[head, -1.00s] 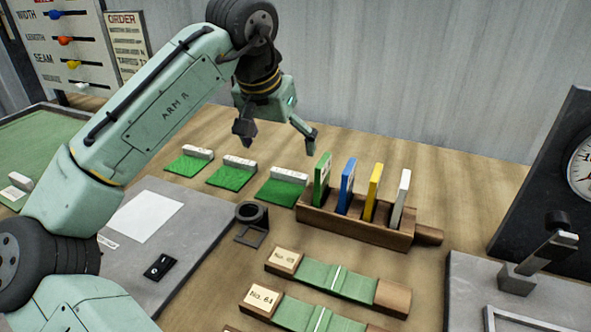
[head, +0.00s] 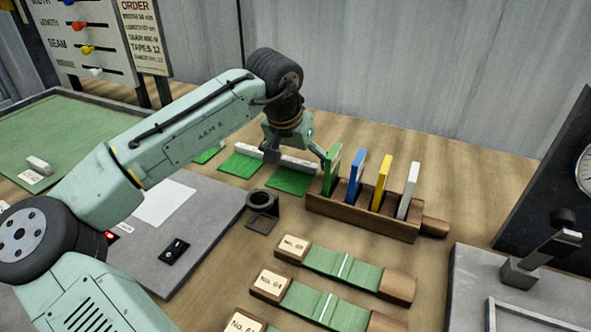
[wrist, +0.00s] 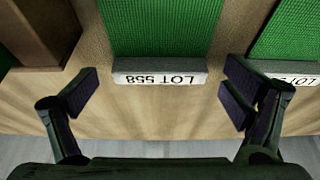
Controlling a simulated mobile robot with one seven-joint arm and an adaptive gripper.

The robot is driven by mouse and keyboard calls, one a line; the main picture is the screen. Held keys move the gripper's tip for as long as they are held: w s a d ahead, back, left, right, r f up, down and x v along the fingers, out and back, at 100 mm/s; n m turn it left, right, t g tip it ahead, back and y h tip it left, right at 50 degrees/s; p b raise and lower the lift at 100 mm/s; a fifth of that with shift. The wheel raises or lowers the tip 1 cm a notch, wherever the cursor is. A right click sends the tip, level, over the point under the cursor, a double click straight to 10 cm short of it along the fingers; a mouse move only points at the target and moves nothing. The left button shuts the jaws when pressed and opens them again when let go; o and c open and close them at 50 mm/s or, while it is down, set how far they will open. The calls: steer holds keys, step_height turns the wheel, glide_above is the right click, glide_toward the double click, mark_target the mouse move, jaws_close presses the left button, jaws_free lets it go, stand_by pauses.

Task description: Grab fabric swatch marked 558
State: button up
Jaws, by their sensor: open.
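The swatch marked LOT 558 is a green woven piece (wrist: 160,28) with a pale grey bar along one edge; the bar's label (wrist: 160,78) reads upside down in the wrist view. In the head view it appears to be the green swatch (head: 288,181) nearest the wooden rack. My gripper (wrist: 160,90) is open, with one finger on each side of the labelled bar and visible gaps to both. In the head view my gripper (head: 296,157) is low over the bar, which it partly hides. Whether the fingers touch the table I cannot tell.
Another green swatch (head: 240,166) lies close beside it; its bar is near one finger in the wrist view (wrist: 295,78). A wooden rack (head: 360,215) with green, blue, yellow and white cards stands close to the other finger. A dark ring stand (head: 262,203) is in front.

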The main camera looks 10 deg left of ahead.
steer(key=c, duration=0.9)
